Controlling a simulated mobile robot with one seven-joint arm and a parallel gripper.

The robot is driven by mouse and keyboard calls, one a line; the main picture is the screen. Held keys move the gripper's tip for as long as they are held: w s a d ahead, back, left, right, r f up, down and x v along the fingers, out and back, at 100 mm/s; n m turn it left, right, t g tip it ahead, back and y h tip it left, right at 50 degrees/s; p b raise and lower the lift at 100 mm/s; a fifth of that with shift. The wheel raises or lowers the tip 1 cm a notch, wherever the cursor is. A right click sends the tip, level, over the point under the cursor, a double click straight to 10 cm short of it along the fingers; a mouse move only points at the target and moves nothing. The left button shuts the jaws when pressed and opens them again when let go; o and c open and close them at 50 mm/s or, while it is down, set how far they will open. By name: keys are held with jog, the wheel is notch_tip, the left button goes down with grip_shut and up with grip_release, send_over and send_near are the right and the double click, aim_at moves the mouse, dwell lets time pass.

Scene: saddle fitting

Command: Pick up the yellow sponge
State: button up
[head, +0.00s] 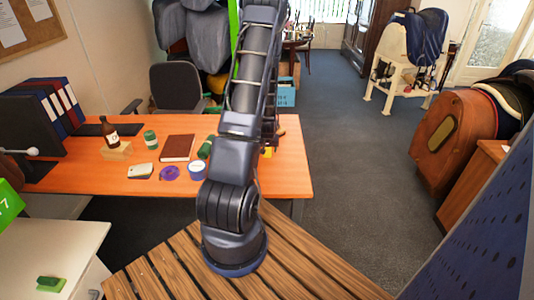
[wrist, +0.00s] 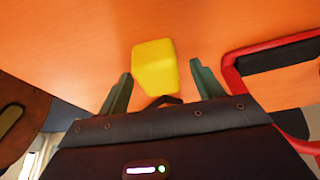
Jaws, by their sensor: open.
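The yellow sponge (wrist: 155,67) lies on the orange table top in the wrist view, a plain yellow block. My gripper (wrist: 160,72) is open, with one green finger on each side of the sponge's near part. Gaps show between the fingers and the sponge, and I cannot tell how high the fingers are above the table. In the head view a small patch of yellow (head: 268,152) shows beside my arm, probably the sponge. My arm hides most of that spot and my gripper there.
A red-framed object with a dark middle (wrist: 280,58) lies close to the right finger. On the orange desk (head: 285,178) stand a brown bottle (head: 110,135), a green can (head: 150,139), a brown book (head: 178,148), a purple ring (head: 169,173) and a blue-white tin (head: 197,170). The desk's front right is clear.

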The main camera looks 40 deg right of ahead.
jog(key=c, duration=1.1)
jog(key=shift+o, duration=0.2)
